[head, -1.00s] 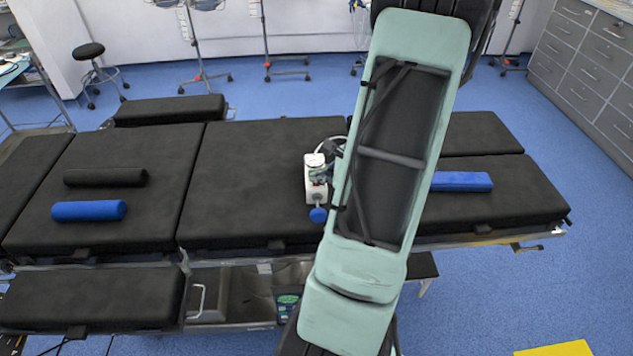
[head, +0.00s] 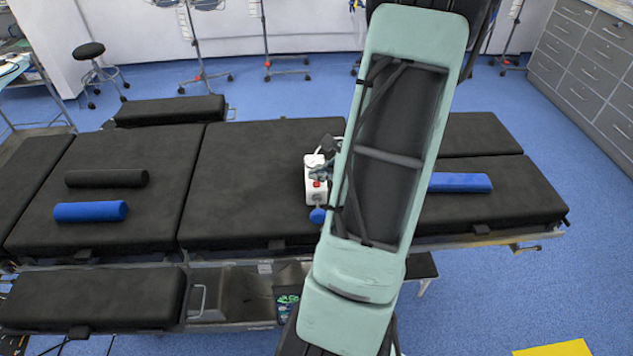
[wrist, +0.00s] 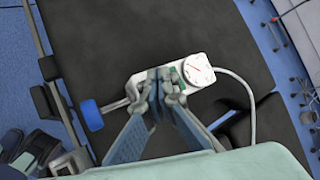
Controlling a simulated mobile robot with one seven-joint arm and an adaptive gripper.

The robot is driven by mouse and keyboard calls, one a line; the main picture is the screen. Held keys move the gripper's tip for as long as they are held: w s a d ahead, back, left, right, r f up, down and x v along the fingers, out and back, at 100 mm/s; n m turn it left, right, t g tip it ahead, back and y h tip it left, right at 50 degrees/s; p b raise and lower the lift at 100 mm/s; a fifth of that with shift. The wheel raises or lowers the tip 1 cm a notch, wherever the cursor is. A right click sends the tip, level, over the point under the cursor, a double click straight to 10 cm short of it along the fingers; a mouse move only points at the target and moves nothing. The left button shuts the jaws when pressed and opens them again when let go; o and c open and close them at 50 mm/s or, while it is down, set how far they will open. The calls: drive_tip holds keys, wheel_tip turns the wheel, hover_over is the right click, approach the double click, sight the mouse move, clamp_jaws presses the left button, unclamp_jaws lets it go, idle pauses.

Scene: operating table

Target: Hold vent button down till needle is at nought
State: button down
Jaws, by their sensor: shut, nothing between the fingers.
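A white box with a round dial stands on the black operating table; its body shows in the head view (head: 316,194). In the wrist view the white gauge dial (wrist: 198,69) has a thin reddish needle; its reading is too small to tell. A blue knob (wrist: 91,115) sticks out on the box's other side, also in the head view (head: 318,215). A small red spot (head: 316,184) shows on the box; I cannot tell whether it is the vent button. My gripper (wrist: 159,73) is shut and empty, its tips over the box beside the dial. The tips hide part of the box; contact is unclear.
A pale hose (wrist: 247,95) curves from the dial end. My arm covers the table's middle right.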

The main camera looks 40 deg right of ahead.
sight(318, 185)
drive_tip(key=shift+r+p, duration=1.7)
drive_tip(key=shift+r, duration=0.9)
drive_tip(key=shift+f, duration=0.1)
